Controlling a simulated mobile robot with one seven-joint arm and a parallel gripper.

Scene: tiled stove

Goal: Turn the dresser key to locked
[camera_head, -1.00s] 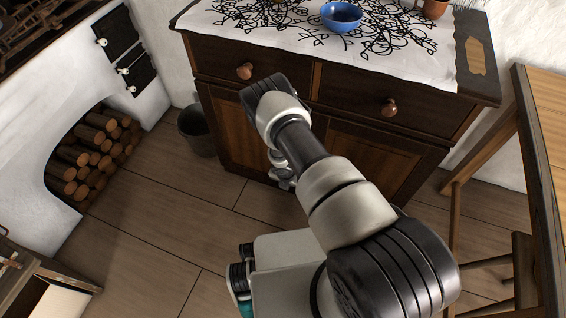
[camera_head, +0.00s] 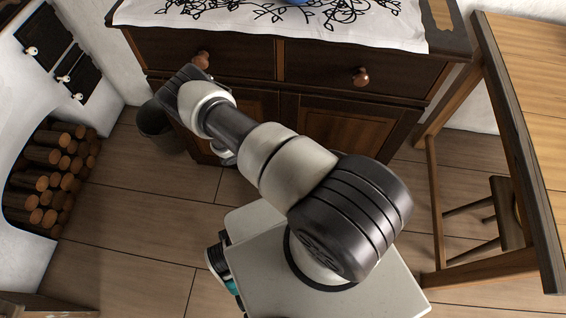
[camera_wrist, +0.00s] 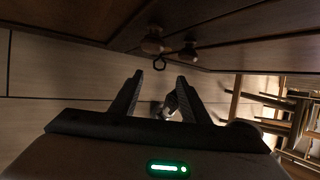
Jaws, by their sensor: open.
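The dark wood dresser (camera_head: 335,131) stands ahead under a patterned white cloth, with two drawers above and doors below. In the wrist view its dark front (camera_wrist: 240,45) fills the upper part at a steep angle. A small dark ring, which looks like the key's bow (camera_wrist: 159,63), shows near a round knob (camera_wrist: 152,43). Whether the key is turned cannot be told. My gripper (camera_wrist: 158,78) is open and empty, its fingertips just short of the ring and apart from it. In the head view my arm hides the key and the gripper.
A second knob (camera_wrist: 188,53) is close by in the wrist view. Stacked logs (camera_head: 48,175) fill the white stove's niche at left. A wooden table (camera_head: 520,130) and a stool (camera_head: 507,215) are at right.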

